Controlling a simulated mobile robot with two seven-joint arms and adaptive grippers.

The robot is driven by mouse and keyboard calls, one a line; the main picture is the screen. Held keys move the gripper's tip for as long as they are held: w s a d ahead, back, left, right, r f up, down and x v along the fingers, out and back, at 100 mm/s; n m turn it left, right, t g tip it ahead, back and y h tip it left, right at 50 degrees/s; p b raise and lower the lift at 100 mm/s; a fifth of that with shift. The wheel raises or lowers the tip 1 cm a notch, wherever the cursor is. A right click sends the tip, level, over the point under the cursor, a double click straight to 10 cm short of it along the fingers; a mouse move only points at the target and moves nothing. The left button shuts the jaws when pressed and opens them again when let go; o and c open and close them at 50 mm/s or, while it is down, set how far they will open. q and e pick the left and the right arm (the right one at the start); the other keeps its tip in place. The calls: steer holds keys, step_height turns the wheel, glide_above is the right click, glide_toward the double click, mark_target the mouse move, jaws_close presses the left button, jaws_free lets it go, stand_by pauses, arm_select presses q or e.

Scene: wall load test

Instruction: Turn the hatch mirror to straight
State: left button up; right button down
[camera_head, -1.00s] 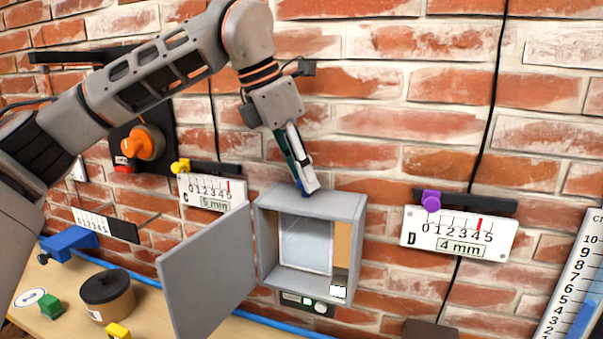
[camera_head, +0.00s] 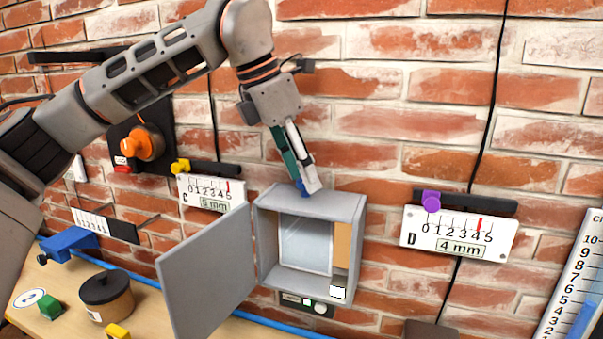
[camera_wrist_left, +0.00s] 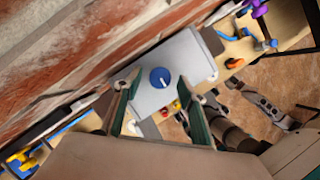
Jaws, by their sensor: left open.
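The hatch is a grey wall box (camera_head: 312,203) with its door (camera_head: 208,268) swung open to the left. Inside, the mirror (camera_head: 304,246) is a pale upright panel. A blue knob (camera_wrist_left: 160,78) with a white pointer line sits on the box's top; in the head view a bit of it shows under the fingers. My left gripper (camera_head: 309,189) points down at the box top from above. In the left wrist view its two green-padded fingers stand apart, one on each side of the knob, with gaps visible. Contact cannot be told.
Gauge D (camera_head: 458,234) with a purple slider is on the wall to the right, gauge C (camera_head: 212,193) to the left. An orange knob (camera_head: 147,143) is further left. A wooden bench (camera_head: 60,306) below holds a round dark-lidded pot (camera_head: 108,296) and small blocks.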

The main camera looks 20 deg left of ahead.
arm_select(q)
steer(key=v, duration=1.1)
steer(key=shift+s+r, duration=0.1)
steer(key=shift+s, duration=0.05)
